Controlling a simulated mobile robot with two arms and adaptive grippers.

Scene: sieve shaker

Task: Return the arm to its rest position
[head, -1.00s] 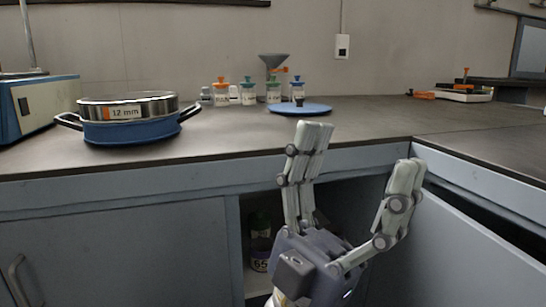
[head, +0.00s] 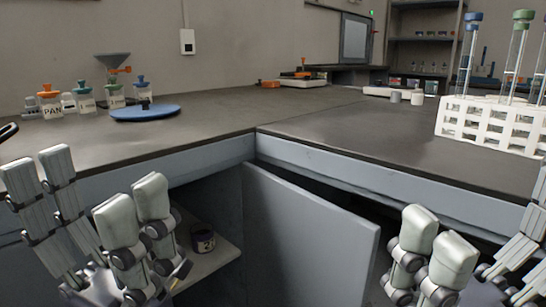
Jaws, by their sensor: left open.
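My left gripper (head: 92,185) is at the lower left, in front of the bench edge and the open cabinet. Its pale grey fingers are spread wide with nothing between them. My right gripper (head: 488,225) is at the lower right, partly cut off by the picture edge. Its visible fingers are apart, and I see nothing held between them. Neither gripper appears to touch the bench or the cabinet door.
The cabinet door (head: 310,245) stands open between my grippers, with a dark jar (head: 203,241) on the shelf inside. On the bench are a blue lid (head: 145,113), several small jars, a funnel (head: 113,62) and a white tube rack (head: 490,128).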

